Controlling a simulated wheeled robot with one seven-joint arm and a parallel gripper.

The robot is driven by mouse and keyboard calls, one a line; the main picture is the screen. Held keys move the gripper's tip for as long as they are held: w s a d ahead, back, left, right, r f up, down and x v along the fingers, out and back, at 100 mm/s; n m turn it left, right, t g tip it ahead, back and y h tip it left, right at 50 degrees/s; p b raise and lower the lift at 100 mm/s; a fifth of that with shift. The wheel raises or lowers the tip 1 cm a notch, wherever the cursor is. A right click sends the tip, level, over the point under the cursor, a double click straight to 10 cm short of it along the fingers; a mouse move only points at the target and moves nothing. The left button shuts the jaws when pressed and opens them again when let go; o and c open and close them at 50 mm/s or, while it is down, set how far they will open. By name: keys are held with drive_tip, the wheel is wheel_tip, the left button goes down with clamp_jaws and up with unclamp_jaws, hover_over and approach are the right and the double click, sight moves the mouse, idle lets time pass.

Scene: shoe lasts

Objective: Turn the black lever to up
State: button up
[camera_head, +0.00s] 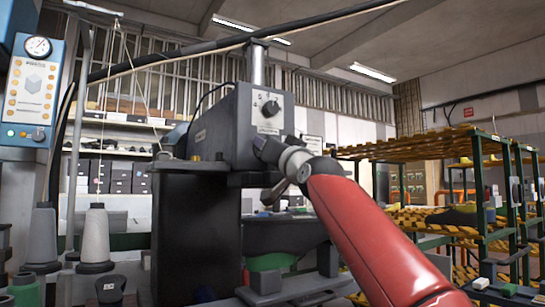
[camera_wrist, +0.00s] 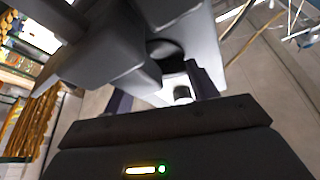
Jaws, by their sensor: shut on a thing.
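The grey machine head (camera_head: 225,125) stands left of centre in the head view, on a dark column. My gripper (camera_head: 264,149) is at its lower front, at the end of my red arm. It is shut on the black lever, which the gripper hides in the head view. In the wrist view my gripper (camera_wrist: 182,88) reaches toward the machine's grey body (camera_wrist: 95,45). A small dark rounded piece (camera_wrist: 182,92) shows between the fingers, probably part of the lever. Its exact angle cannot be told.
A small dark knob (camera_head: 270,108) is on the machine's front, just above my gripper. A blue gauge panel (camera_head: 32,90) and thread cones (camera_head: 95,238) are at left. Yellow-and-black racks (camera_head: 430,150) stand at right.

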drive_tip(key=n+y, duration=0.1)
drive_tip(key=n, duration=0.1)
drive_tip(key=n+y, duration=0.1)
drive_tip(key=n, duration=0.1)
drive_tip(key=shift+w+d+f+g+b, duration=0.1)
drive_tip(key=shift+w+d+g+b, duration=0.05)
drive_tip(key=shift+g+b, duration=0.25)
drive_tip(key=n+y, duration=0.1)
drive_tip(key=n, duration=0.1)
drive_tip(key=n+g+y, duration=0.1)
drive_tip(key=n, duration=0.1)
drive_tip(key=shift+g, duration=0.3)
drive_tip(key=n+g+y+p, duration=0.1)
drive_tip(key=n, duration=0.2)
drive_tip(key=n+g+y+p, duration=0.1)
drive_tip(key=n, duration=0.3)
drive_tip(key=shift+d+r+g, duration=0.1)
drive_tip(key=shift+r+g, duration=0.1)
drive_tip(key=shift+g, duration=0.2)
drive_tip(key=shift+n+p, duration=0.3)
drive_tip(key=shift+n, duration=0.2)
drive_tip(key=o, duration=0.7)
drive_tip(key=shift+d+f, duration=0.1)
drive_tip(key=shift+f, duration=0.05)
